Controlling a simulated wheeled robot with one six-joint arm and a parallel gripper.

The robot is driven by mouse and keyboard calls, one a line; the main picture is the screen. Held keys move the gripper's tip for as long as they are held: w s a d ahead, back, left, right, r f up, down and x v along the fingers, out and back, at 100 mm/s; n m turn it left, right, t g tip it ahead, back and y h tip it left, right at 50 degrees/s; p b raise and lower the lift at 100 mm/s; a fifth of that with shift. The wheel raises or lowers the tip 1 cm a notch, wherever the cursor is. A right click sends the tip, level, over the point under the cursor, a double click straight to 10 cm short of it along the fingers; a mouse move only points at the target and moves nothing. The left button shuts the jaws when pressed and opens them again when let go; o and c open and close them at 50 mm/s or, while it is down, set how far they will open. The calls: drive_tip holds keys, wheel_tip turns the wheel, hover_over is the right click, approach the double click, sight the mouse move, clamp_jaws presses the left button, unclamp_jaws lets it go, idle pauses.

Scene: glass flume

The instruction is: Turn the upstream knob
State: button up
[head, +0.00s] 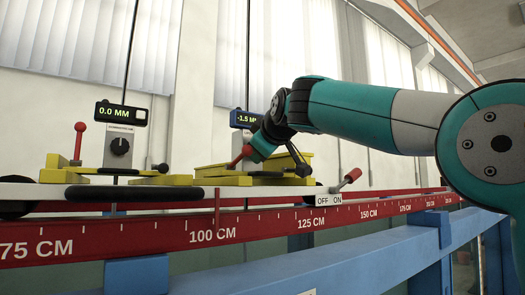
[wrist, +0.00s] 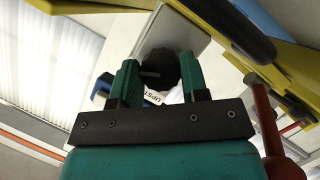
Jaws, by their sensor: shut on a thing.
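The upstream knob (wrist: 160,66) is a round black dial on a grey plate, with a white label starting "UPST" beside it in the wrist view. My gripper (wrist: 160,80) has its two teal fingers on either side of this knob, shut on it. In the head view my gripper (head: 262,146) is at the right-hand gauge, whose display (head: 244,119) reads about -1.5 MM. My arm hides the knob and fingertips there.
A second black knob (head: 120,146) sits under a display (head: 121,113) reading 0.0 MM at the left. Red levers stand near each gauge, one (wrist: 264,120) close to my gripper's right in the wrist view. A red ruler rail (head: 270,223) and an OFF/ON switch (head: 345,181) lie in front.

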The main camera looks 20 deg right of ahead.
idle(0.3)
drive_tip(key=o, duration=0.9)
drive_tip(key=shift+o, duration=0.2)
drive_tip(key=a+b+v, duration=0.1)
drive_tip(key=b+v, duration=0.1)
drive_tip(key=v, duration=1.5)
drive_tip(key=shift+s+d+b, duration=0.25)
drive_tip(key=shift+d+b, duration=0.1)
drive_tip(key=shift+d, duration=0.05)
